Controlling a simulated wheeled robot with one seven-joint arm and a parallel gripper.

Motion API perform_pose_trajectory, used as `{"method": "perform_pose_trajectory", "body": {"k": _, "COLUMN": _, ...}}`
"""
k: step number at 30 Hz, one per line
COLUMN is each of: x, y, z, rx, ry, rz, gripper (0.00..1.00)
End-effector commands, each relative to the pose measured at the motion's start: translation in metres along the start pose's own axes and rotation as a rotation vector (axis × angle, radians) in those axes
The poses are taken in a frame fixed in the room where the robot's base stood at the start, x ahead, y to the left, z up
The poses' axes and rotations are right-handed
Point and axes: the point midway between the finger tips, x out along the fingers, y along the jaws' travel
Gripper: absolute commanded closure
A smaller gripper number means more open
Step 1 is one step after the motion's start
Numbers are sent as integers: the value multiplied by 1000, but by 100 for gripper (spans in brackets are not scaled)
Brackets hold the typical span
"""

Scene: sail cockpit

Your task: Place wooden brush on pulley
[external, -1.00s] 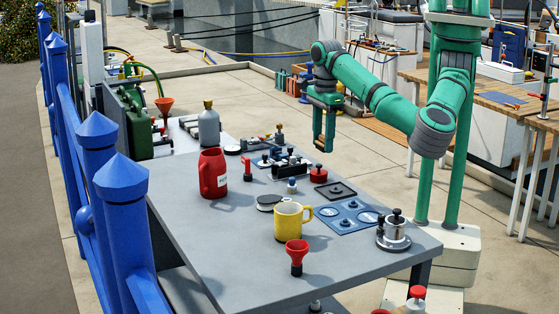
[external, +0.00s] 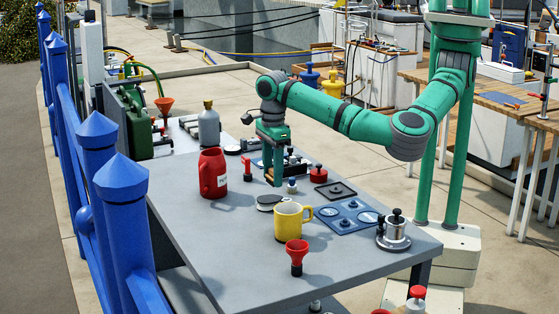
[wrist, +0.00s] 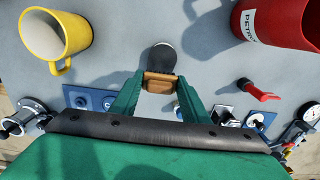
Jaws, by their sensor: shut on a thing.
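My gripper (external: 273,180) is over the grey table, just behind and above the dark, pale-edged pulley disc (external: 270,199). In the wrist view the gripper (wrist: 158,92) is shut on the brown wooden brush (wrist: 160,82), which sits between the fingertips. I cannot tell whether the brush touches the pulley.
A yellow mug (external: 289,221) stands close in front of the pulley, and a red petrol can (external: 212,174) to its left. A blue panel (external: 349,216), a red funnel (external: 297,256) and a metal winch (external: 393,232) are nearby. The table's front left is clear.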

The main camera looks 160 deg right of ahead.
Motion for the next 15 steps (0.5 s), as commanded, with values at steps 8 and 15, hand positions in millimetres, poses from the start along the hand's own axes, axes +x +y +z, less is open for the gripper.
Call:
{"method": "perform_pose_trajectory", "body": {"k": 8, "x": 15, "y": -1, "z": 12, "rx": -1, "ry": 1, "rz": 1, "gripper": 80}}
{"method": "perform_pose_trajectory", "body": {"k": 15, "x": 42, "y": -1, "z": 11, "rx": 0, "ry": 0, "rz": 1, "gripper": 80}}
